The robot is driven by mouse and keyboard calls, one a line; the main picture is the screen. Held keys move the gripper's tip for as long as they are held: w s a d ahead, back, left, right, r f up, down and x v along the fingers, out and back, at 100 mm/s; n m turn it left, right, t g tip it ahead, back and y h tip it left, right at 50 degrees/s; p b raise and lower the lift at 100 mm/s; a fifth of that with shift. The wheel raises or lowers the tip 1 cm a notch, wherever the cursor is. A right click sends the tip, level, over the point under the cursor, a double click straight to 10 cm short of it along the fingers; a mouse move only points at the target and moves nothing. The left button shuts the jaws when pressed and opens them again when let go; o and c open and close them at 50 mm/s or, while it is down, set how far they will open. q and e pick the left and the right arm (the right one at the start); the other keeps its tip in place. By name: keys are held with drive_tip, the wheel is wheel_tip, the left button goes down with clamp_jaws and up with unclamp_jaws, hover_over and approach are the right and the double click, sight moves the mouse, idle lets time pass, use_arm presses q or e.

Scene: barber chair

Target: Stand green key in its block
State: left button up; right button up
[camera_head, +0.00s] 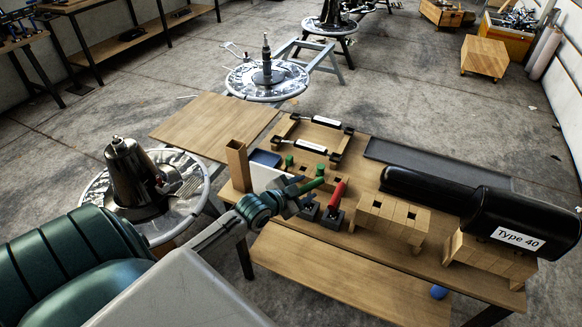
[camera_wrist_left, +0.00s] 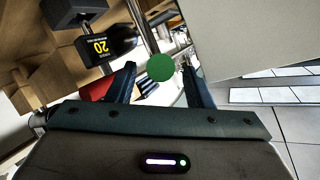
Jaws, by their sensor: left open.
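The green key (camera_head: 312,184) shows in the head view as a green rod by the fingertips of my left gripper (camera_head: 298,194), above the bench. In the left wrist view the round green end of the key (camera_wrist_left: 160,67) sits between the two spread fingers, with a small gap on each side. My left gripper is open. A dark block (camera_head: 309,209) stands just below the gripper, partly hidden by it. A red handle (camera_head: 338,192) stands tilted in another dark block (camera_head: 331,218) to the right. My right gripper is not in view.
Wooden slotted blocks (camera_head: 388,222) stand to the right on the bench. A black padded "Type 40" part (camera_head: 517,231) overhangs the right end. An upright wooden box (camera_head: 237,165) and a blue tray (camera_head: 265,158) are left of the gripper. A dark mat (camera_head: 430,165) lies behind.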

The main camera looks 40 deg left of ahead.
use_arm(q)
drive_tip(key=p+v, duration=0.1)
drive_tip(key=v, duration=0.9)
drive_tip(key=shift+r, duration=0.1)
